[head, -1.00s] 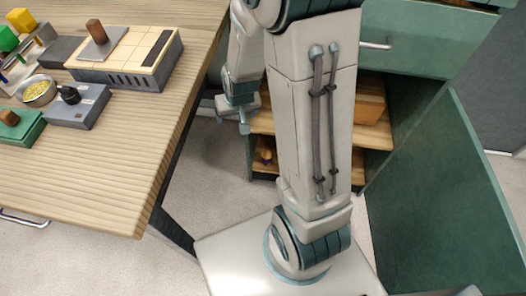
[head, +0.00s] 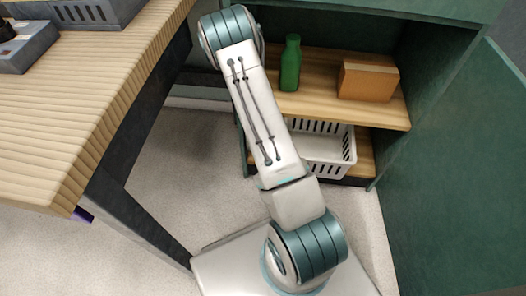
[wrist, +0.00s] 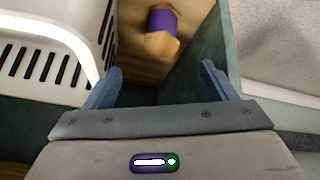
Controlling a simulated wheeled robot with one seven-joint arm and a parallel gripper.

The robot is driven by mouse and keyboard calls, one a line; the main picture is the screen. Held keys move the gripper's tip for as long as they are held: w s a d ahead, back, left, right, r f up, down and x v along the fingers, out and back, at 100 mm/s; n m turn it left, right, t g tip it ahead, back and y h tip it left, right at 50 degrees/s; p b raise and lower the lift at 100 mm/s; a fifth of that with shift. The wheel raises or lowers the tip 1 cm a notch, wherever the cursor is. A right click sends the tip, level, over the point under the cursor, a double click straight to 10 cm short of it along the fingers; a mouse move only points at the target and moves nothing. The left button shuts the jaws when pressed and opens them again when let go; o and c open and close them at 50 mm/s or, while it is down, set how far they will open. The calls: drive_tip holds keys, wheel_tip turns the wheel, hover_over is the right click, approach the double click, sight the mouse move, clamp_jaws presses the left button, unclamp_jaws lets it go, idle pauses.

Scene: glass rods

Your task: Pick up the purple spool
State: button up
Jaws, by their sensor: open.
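The purple spool (wrist: 163,22) shows in the wrist view, with a purple middle and a pale wooden end facing my gripper. It lies on a wooden shelf board (wrist: 128,62) beside a white basket. My gripper (wrist: 160,84) is open and empty, with its two blue fingers apart. The spool is beyond the fingertips, roughly in line with the gap between them, and apart from both. In the head view my arm hides the gripper and the spool.
The white slotted basket (wrist: 52,45) stands close by the left finger. A green cabinet panel (wrist: 207,50) is near the right finger. A green bottle (head: 290,66) and brown box (head: 367,81) stand on the shelf above. A wooden table (head: 75,120) is at left.

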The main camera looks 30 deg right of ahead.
drive_tip(key=b+x, duration=0.2)
drive_tip(key=x, duration=0.5)
drive_tip(key=shift+f, duration=0.1)
drive_tip(key=shift+w+f+b, duration=0.25)
drive_tip(key=shift+f+b, duration=0.3)
drive_tip(key=shift+b, duration=0.15)
drive_tip(key=b+x, duration=0.2)
drive_tip(key=x, duration=0.2)
drive_tip(key=shift+a, duration=0.1)
drive_tip(key=c, duration=1.2)
